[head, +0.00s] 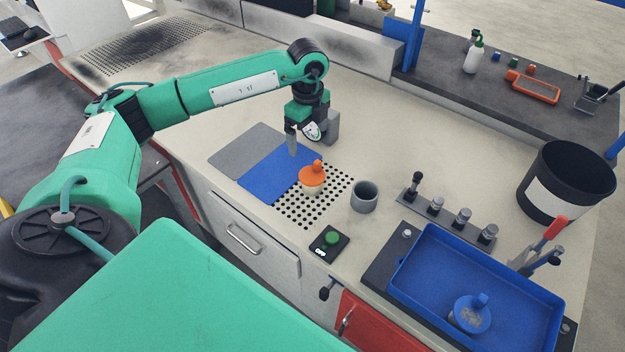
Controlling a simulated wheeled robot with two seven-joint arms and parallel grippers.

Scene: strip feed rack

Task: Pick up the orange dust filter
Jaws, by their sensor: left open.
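The orange dust filter (312,175) stands on the perforated plate at the middle of the bench. It has an orange disc top with a small knob and a pale lower part. My left gripper (301,147) is above and slightly behind the filter, pointing down over the blue mat. It is open, with nothing seen between its fingers, and apart from the filter. My right gripper does not show.
A grey cup (364,197) stands right of the filter. A black box with a green button (331,240) is in front. A blue tray (420,262) at lower right holds a blue-topped piece (470,314). A black bin (566,182) stands at the right.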

